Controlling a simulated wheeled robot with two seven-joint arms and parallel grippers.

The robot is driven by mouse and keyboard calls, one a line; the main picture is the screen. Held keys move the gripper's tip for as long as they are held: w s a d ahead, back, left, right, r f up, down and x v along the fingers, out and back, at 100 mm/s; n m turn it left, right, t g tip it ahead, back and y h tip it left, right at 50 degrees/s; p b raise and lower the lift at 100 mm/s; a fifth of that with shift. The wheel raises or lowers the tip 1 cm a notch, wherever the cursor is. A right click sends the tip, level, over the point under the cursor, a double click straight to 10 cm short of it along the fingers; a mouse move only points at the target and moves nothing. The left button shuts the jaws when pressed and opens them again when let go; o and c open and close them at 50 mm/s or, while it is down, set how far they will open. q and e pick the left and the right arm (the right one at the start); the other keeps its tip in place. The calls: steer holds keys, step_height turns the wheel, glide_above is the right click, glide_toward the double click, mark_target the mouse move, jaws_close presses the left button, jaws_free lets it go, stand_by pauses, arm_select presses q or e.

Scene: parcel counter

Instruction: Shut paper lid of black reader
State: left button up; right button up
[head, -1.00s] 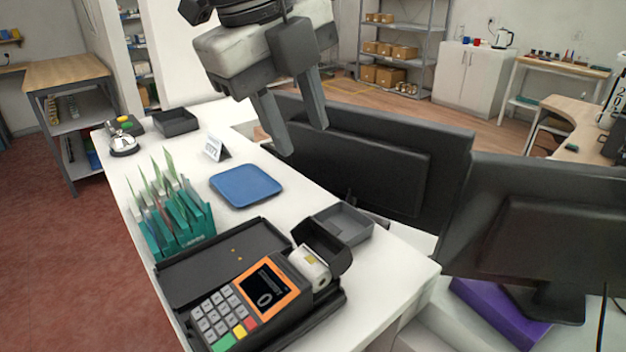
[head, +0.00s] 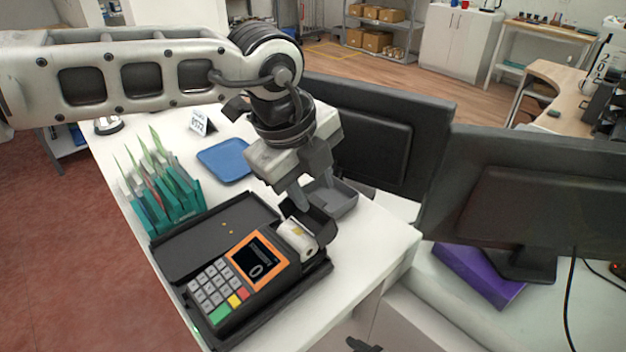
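The black reader (head: 240,275) lies on the white counter, with a keypad and an orange-framed screen. Its paper lid (head: 318,222) stands open behind the white paper roll (head: 297,238), which is exposed in its bay. My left gripper (head: 315,203) reaches down from above, its two fingers apart with nothing seen between them. The fingertips are right by the raised lid, at its far side; I cannot tell whether they touch it. The fingers hide part of the lid. My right gripper is not clearly seen.
A grey tray (head: 341,200) is close behind the lid. Two dark monitors (head: 375,140) stand to the right. A teal file rack (head: 165,200) and a blue tray (head: 224,160) are on the left. A small dark piece at the bottom edge is unclear.

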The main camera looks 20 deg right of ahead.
arm_select(q)
steer(key=shift+d+f, duration=0.15)
steer(key=shift+f, duration=0.4)
jaws_close()
steer(key=shift+b, duration=0.5)
